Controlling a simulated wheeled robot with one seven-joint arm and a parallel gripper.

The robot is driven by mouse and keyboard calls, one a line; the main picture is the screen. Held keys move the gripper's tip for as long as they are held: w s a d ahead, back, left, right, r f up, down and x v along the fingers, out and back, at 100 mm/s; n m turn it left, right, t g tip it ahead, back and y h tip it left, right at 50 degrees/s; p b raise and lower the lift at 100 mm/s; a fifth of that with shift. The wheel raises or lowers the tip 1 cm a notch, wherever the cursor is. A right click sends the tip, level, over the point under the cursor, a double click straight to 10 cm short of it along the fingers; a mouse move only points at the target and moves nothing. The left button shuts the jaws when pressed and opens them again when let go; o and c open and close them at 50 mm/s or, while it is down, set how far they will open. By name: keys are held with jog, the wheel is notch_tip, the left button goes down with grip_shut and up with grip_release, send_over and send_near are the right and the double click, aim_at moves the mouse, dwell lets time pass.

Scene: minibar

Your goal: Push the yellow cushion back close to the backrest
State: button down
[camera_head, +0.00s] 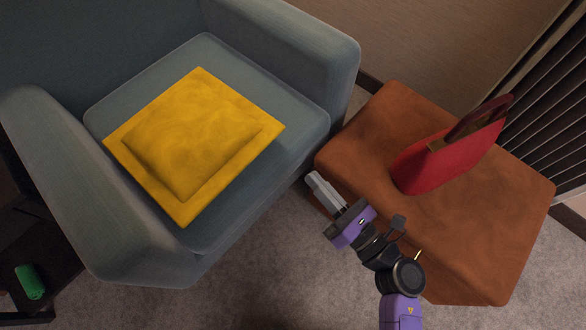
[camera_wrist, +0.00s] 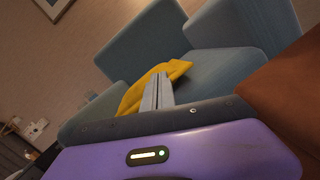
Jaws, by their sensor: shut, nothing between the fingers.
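The yellow cushion (camera_head: 190,145) lies flat on the seat of a blue-grey armchair (camera_head: 215,55). Its near corner reaches close to the seat's front edge, and bare seat shows between it and the backrest (camera_head: 90,35). My gripper (camera_head: 311,178) is shut and empty. It is in front of the chair, to the right of the cushion and apart from it, beside the brown ottoman. In the wrist view, the shut fingers (camera_wrist: 157,78) overlap the yellow cushion (camera_wrist: 178,68) and hide part of it, with the armchair (camera_wrist: 215,30) behind.
A brown ottoman (camera_head: 350,150) stands right of the chair with a red handbag (camera_head: 450,155) on it. Armrests (camera_head: 300,55) flank the seat. A green object (camera_head: 29,281) is on a dark table at lower left. Carpet (camera_head: 250,285) is clear in front.

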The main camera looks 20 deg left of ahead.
notch_tip(320, 180, down, 4)
jog(key=s+n+g, duration=0.2)
jog(key=n, duration=0.3)
jog(key=n+g+b, duration=0.1)
jog(key=n+b, duration=0.1)
jog(key=b, duration=0.1)
send_near(255, 157)
jog(key=x, duration=0.7)
